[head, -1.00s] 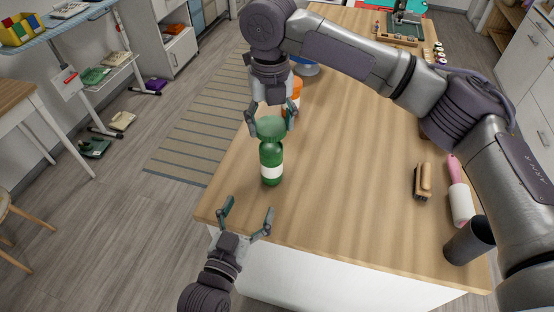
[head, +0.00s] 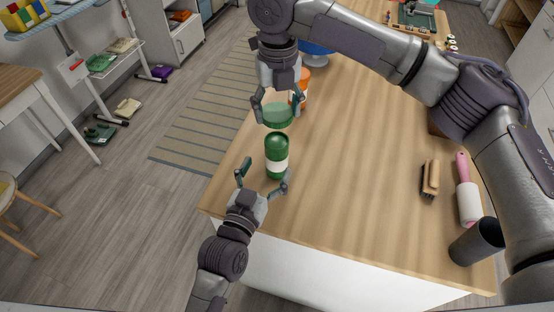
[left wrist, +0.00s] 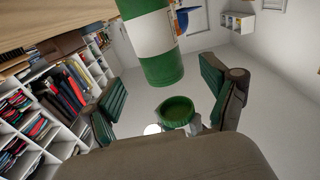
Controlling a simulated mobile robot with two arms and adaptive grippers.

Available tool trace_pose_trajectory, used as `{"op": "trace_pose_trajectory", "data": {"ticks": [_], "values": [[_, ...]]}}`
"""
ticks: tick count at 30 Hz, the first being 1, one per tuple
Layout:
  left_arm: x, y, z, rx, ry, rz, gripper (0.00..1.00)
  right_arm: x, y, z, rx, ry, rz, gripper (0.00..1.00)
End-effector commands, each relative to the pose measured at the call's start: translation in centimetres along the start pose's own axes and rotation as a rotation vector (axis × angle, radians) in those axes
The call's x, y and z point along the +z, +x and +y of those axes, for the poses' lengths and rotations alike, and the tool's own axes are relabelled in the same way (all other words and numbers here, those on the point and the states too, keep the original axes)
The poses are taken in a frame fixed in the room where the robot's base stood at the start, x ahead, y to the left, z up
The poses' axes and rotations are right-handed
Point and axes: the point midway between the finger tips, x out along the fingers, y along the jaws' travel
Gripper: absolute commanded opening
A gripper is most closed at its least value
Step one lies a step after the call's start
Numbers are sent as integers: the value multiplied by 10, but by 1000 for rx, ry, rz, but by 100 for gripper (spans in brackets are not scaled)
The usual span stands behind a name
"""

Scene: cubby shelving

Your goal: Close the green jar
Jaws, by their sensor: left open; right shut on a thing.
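The green jar (head: 277,143) with a white label stands upright near the left edge of the wooden table. Its top is uncovered. My right gripper (head: 277,108) is shut on the green lid (head: 278,116), holding it just above the jar, with a small gap between them. My left gripper (head: 263,174) is open at the near side of the jar. In the left wrist view the jar (left wrist: 160,68) shows above and ahead of the open fingers (left wrist: 168,95), apart from them. The lid (left wrist: 176,111) shows beyond the jar's top end there.
A brush (head: 430,179), a pink-handled roller (head: 466,200) and a dark cup (head: 477,242) are at the right. The table's middle (head: 350,170) is clear.

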Motion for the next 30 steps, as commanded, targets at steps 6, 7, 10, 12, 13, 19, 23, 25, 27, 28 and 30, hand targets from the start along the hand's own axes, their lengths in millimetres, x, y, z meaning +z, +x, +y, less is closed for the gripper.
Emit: {"op": "trace_pose_trajectory", "data": {"ticks": [6,7,10,12,13,19,23,25,27,28,30], "values": [[-1,40,0,0,-1,2,85,0,0,0,0,0,0,50],[0,43,0,-1,-1,1,85,0,0,0,0,0,0,50],[0,54,0,-1,-1,1,85,0,0,0,0,0,0,50],[0,58,0,-1,-1,1,85,0,0,0,0,0,0,50],[0,60,0,-1,-1,0,85,0,0,0,0,0,0,50],[0,62,0,-1,-1,-1,85,0,0,0,0,0,0,50],[0,62,0,-1,-1,0,85,0,0,0,0,0,0,50],[0,62,0,-1,-1,0,77,0,0,0,0,0,0,50],[0,62,0,-1,-1,0,65,0,0,0,0,0,0,50],[0,62,0,-1,-1,0,60,0,0,0,0,0,0,50],[0,62,0,-1,0,0,49,0,0,0,0,0,0,50]]}}
